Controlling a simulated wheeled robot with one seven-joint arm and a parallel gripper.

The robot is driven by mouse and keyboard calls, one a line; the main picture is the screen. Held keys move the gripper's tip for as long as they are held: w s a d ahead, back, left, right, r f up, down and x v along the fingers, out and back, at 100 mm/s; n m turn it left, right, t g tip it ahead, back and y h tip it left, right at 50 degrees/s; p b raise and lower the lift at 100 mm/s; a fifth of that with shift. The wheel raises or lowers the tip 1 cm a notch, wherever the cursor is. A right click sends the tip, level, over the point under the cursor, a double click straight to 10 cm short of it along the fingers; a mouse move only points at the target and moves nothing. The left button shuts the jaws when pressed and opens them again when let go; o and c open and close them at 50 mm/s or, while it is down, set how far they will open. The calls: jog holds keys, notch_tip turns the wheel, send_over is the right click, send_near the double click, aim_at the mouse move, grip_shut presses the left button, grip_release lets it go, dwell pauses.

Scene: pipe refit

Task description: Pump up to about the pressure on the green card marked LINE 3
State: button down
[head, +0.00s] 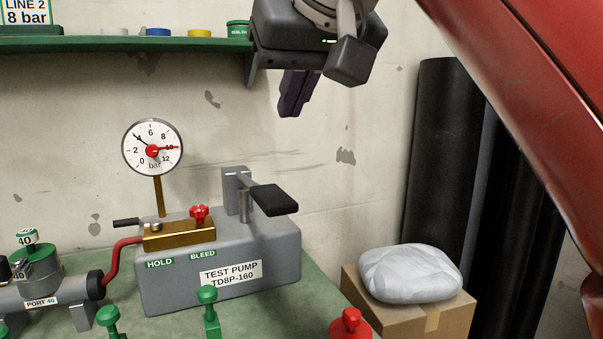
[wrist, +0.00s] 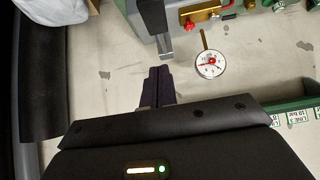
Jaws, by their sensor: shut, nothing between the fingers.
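The test pump (head: 220,268) stands on the bench, with a black-padded handle (head: 273,199) at its right. Its round gauge (head: 152,151) has a black needle near 4 and a red one near 10 bar; it also shows in the wrist view (wrist: 210,64). A red BLEED knob (head: 200,213) and a HOLD lever (head: 128,222) sit on the brass block. My gripper (head: 288,112) is shut and empty, above and apart from the handle. In the wrist view, a green-edged card (wrist: 297,117) appears to read LINE 3, 10 bar.
A green shelf (head: 120,43) above holds small coloured tins and a LINE 2, 8 bar card (head: 26,12). A cardboard box (head: 415,311) with a grey bag (head: 410,273) stands at right. Green valves and a red knob (head: 351,326) are in front.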

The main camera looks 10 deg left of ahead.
send_over(270, 191)
jog(key=s+d, duration=0.1)
jog(key=s, duration=0.1)
notch_tip(270, 191, down, 8)
jog(key=shift+s+d+r+b, duration=0.1)
jog(key=shift+s+r+b, duration=0.1)
jog(key=shift+b, duration=0.15)
notch_tip(270, 191, down, 2)
jog(key=shift+d+f+b, duration=0.1)
jog(key=shift+f+b, duration=0.1)
jog(key=shift+b, duration=0.35)
jog(key=shift+f, duration=0.6)
